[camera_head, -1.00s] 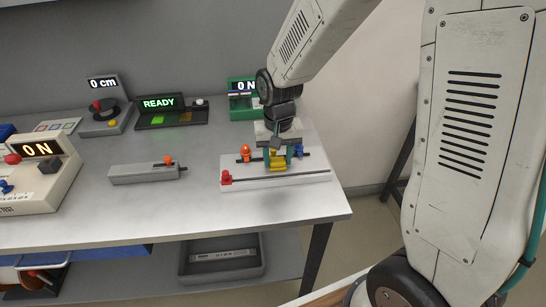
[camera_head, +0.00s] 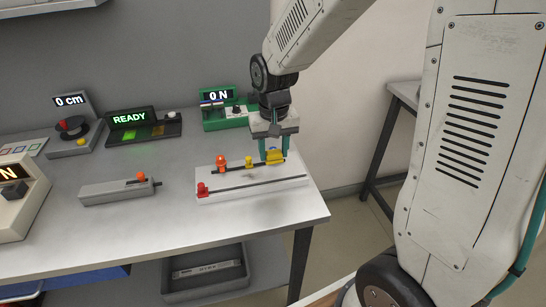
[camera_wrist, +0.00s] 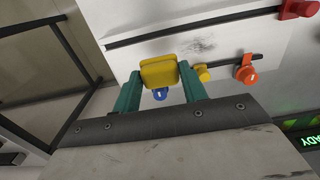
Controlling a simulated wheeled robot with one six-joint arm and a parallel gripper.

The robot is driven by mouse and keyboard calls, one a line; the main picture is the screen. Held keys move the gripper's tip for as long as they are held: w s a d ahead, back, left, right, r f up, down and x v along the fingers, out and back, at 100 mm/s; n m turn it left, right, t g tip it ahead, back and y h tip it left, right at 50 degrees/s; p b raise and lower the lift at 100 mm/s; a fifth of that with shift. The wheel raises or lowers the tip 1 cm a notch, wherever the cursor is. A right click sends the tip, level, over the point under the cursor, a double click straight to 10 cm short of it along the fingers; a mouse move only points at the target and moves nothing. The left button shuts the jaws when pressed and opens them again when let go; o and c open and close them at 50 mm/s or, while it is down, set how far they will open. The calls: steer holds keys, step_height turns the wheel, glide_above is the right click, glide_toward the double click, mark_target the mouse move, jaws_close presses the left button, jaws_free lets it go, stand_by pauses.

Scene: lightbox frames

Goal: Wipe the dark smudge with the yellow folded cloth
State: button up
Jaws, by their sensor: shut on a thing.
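My gripper (camera_head: 274,153) is shut on the yellow folded cloth (camera_head: 275,157), over the right end of a pale board (camera_head: 225,195). The wrist view shows the cloth (camera_wrist: 159,72) between my teal fingertips (camera_wrist: 160,88). The dark smudge (camera_wrist: 200,45) is a streaky grey patch on the board, between its two dark slots, up and to the right of the cloth in the wrist view. The cloth is beside the smudge, not covering the visible part. I cannot tell whether the cloth touches the board.
The board carries an orange knob (camera_head: 221,163), a yellow knob (camera_head: 249,162), a red knob (camera_head: 202,189) and a blue knob (camera_wrist: 160,94) close by my fingers. A grey slider box (camera_head: 115,192) stands left. The table's right edge is near the board.

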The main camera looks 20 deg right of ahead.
mark_target(273, 152)
steer(key=shift+r, duration=1.95)
steer(key=shift+f, duration=0.1)
